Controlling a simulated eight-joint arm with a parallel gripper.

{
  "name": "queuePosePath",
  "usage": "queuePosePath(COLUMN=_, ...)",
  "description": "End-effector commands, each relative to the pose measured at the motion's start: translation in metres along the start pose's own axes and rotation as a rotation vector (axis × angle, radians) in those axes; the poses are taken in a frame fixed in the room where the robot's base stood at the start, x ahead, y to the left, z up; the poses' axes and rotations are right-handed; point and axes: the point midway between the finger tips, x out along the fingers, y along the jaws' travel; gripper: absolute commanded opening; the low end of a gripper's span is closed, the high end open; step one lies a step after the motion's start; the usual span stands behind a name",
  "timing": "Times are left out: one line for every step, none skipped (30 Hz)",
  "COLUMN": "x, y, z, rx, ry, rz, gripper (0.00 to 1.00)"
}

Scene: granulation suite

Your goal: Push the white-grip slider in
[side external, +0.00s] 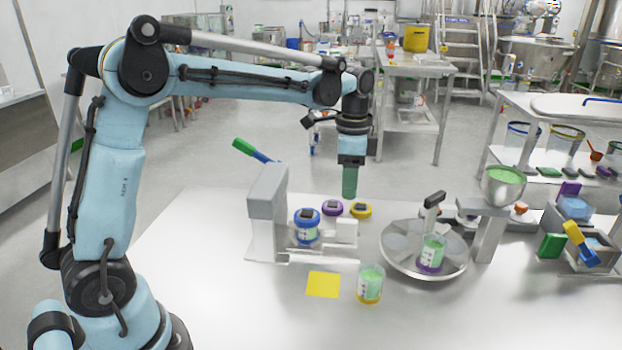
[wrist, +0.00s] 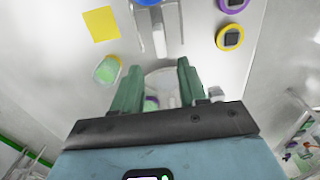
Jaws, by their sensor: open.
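A grey press-like fixture (side external: 268,212) stands on the table, with a green and blue lever slanting up behind it. A white block (side external: 347,230), seemingly the white-grip slider, sits at the right end of its base. It also shows as a pale piece at the top of the wrist view (wrist: 160,42). A blue-lidded jar (side external: 306,226) stands in the fixture, left of the block. My gripper (side external: 349,194) hangs above and behind the block, apart from it. In the wrist view its green fingers (wrist: 158,70) are spread and empty.
A round turntable (side external: 400,262) holding a green-filled jar (side external: 432,250) stands to the right. Purple (side external: 332,208) and yellow (side external: 361,211) lids lie behind the block. A yellow square (side external: 323,284) and a yellow-based jar (side external: 370,285) are in front. The table's front left is clear.

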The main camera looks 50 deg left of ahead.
Motion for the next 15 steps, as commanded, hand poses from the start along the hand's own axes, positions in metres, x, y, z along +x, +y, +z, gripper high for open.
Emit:
queuePosePath(x=0.007, y=0.000, z=0.000, rx=0.000, ry=0.000, rz=0.000, gripper=0.43)
queuePosePath(x=0.012, y=0.000, z=0.000, rx=0.000, ry=0.000, rz=0.000, gripper=0.43)
queuePosePath(x=0.019, y=0.000, z=0.000, rx=0.000, ry=0.000, rz=0.000, gripper=0.43)
queuePosePath(x=0.024, y=0.000, z=0.000, rx=0.000, ry=0.000, rz=0.000, gripper=0.43)
queuePosePath(x=0.030, y=0.000, z=0.000, rx=0.000, ry=0.000, rz=0.000, gripper=0.43)
queuePosePath(x=0.037, y=0.000, z=0.000, rx=0.000, ry=0.000, rz=0.000, gripper=0.43)
queuePosePath(x=0.042, y=0.000, z=0.000, rx=0.000, ry=0.000, rz=0.000, gripper=0.43)
queuePosePath(x=0.048, y=0.000, z=0.000, rx=0.000, ry=0.000, rz=0.000, gripper=0.43)
queuePosePath(x=0.055, y=0.000, z=0.000, rx=0.000, ry=0.000, rz=0.000, gripper=0.43)
queuePosePath(x=0.060, y=0.000, z=0.000, rx=0.000, ry=0.000, rz=0.000, gripper=0.43)
queuePosePath(x=0.065, y=0.000, z=0.000, rx=0.000, ry=0.000, rz=0.000, gripper=0.43)
queuePosePath(x=0.072, y=0.000, z=0.000, rx=0.000, ry=0.000, rz=0.000, gripper=0.43)
queuePosePath(x=0.076, y=0.000, z=0.000, rx=0.000, ry=0.000, rz=0.000, gripper=0.43)
queuePosePath(x=0.081, y=0.000, z=0.000, rx=0.000, ry=0.000, rz=0.000, gripper=0.43)
queuePosePath(x=0.086, y=0.000, z=0.000, rx=0.000, ry=0.000, rz=0.000, gripper=0.43)
